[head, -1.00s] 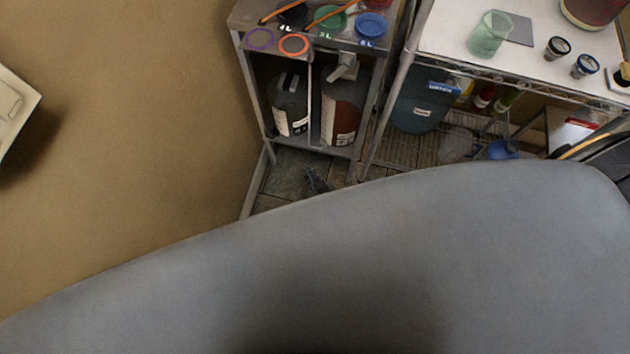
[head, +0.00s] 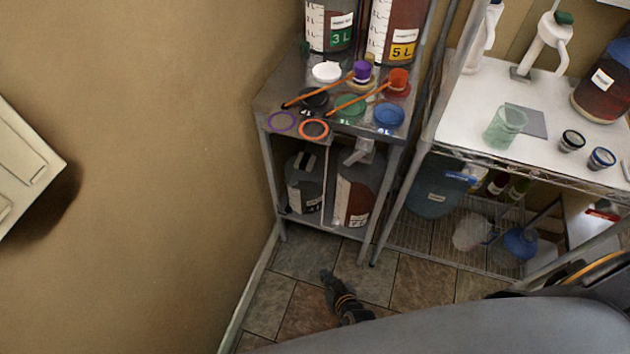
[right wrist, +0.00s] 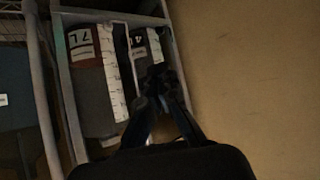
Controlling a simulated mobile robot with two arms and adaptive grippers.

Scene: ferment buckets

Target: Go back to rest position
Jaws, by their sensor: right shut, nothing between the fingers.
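My right gripper (head: 326,274) shows small and dark in the head view, low over the tiled floor in front of the metal shelf unit (head: 267,165). Its fingers are together and hold nothing. In the right wrist view the gripper (right wrist: 158,78) points toward the lower shelf, where a 7 L container (right wrist: 85,60) and a 4 L container (right wrist: 148,50) stand; I cannot tell the exact gap. A large grey surface, likely part of my own body, hides the bottom of the head view. My left gripper is not in view.
The shelf top holds 3 L (head: 331,28) and 5 L (head: 393,28) buckets, coloured lids and an orange ring (head: 314,129). A white-topped rack (head: 460,125) with a green beaker (head: 504,128) stands right. The floor (head: 305,255) before the shelf is clear.

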